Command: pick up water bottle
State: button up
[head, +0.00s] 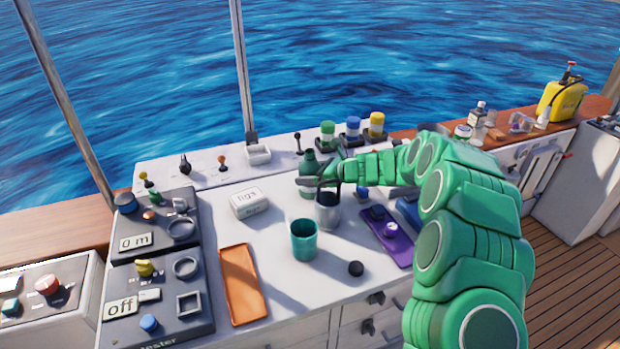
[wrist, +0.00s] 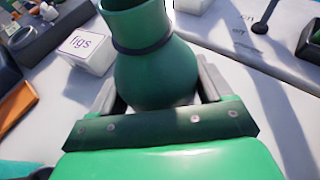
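The water bottle (head: 308,160) is green and stands upright on the white console in the head view. In the wrist view the bottle (wrist: 155,75) shows large, with a dark ring round its neck and a rounded body. My gripper (head: 316,182) is level with the bottle's body. In the wrist view my gripper (wrist: 158,90) has one finger on each side of the body, very close to it. Whether the fingers press on it cannot be told. The bottle's lower part is hidden by my gripper.
A grey metal cup (head: 328,212) and a teal cup (head: 304,240) stand in front of the bottle. A figs box (head: 249,203) is to the left, an orange tray (head: 243,285) nearer. A purple tray (head: 388,235) lies right.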

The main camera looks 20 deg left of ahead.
jog(key=c, duration=0.7)
jog(key=shift+r, duration=0.25)
jog(key=shift+c, duration=0.2)
